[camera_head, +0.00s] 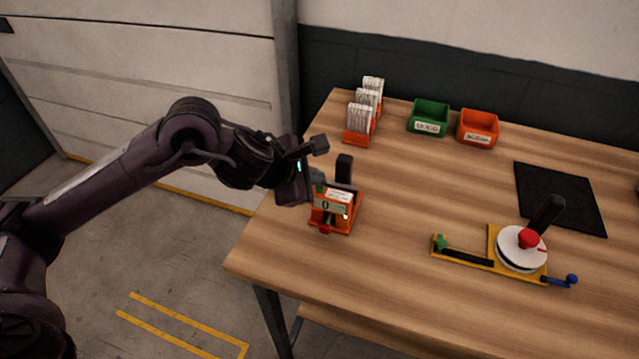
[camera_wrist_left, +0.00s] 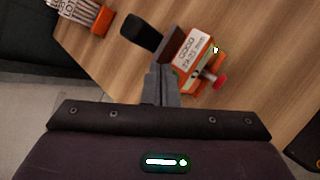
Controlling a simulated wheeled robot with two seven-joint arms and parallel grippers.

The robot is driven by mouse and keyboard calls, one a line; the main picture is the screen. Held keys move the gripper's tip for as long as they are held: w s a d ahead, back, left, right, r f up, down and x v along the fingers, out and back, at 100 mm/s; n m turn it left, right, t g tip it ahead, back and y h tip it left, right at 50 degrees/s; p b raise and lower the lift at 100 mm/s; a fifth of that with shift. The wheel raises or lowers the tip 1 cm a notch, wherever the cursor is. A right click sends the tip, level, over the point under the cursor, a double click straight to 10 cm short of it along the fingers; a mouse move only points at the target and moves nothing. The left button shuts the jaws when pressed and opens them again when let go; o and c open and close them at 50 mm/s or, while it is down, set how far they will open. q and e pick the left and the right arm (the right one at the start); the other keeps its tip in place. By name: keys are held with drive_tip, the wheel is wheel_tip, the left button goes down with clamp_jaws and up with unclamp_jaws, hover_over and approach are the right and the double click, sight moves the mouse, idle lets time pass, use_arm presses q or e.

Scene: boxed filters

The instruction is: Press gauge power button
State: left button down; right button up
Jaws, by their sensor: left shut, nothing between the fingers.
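The gauge (camera_head: 337,208) is an orange device near the table's left edge, with a small display, a white label, a red knob at its front and a black upright part behind it. My left gripper (camera_head: 317,181) is right at its left rear side, with the fingers shut and empty. In the left wrist view the shut fingertips (camera_wrist_left: 162,78) lie beside the gauge body (camera_wrist_left: 195,62); I cannot tell whether they touch it. A small light spot, perhaps a button, shows on the gauge. A green part near the fingertips is partly hidden. My right gripper is not in view.
An orange rack of white filters (camera_head: 362,112), a green bin (camera_head: 429,117) and an orange bin (camera_head: 478,128) stand at the back. A black mat (camera_head: 560,197) lies at the right. A yellow fixture with a white disc (camera_head: 521,248) stands at front right. The table middle is clear.

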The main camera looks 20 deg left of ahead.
use_arm(q)
wheel_tip(320, 180, up, 6)
drive_tip(key=p, duration=0.4)
idle(0.4)
idle(0.4)
